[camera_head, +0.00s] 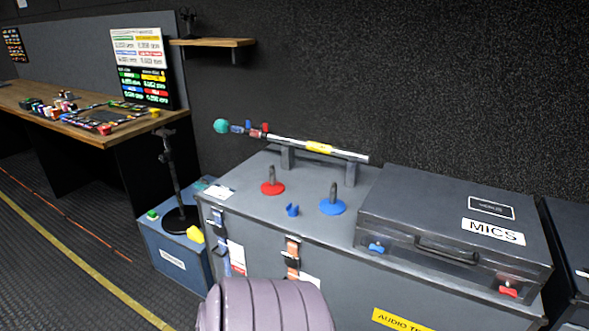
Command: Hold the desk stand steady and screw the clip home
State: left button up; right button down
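Two desk stands stand upright on the grey case (240,178). One has a red round base (272,188) with a short grey post. The other has a blue round base (332,207) with a similar post, to the right. A small blue clip (292,210) lies on the case top between them, nearer the front edge and apart from both. Neither of my grippers is in view, so nothing is seen holding a stand or the clip.
A silver boom pole (285,140) with a teal ball end rests on two grey supports behind the stands. A closed MICS case (450,225) sits to the right. A floor stand with black base (182,220) is on a blue box (170,255) at left.

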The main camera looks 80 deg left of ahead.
aim_at(333, 205)
jog(key=k+j+u, duration=0.1)
jog(key=u, duration=2.05)
jog(key=j, duration=0.05)
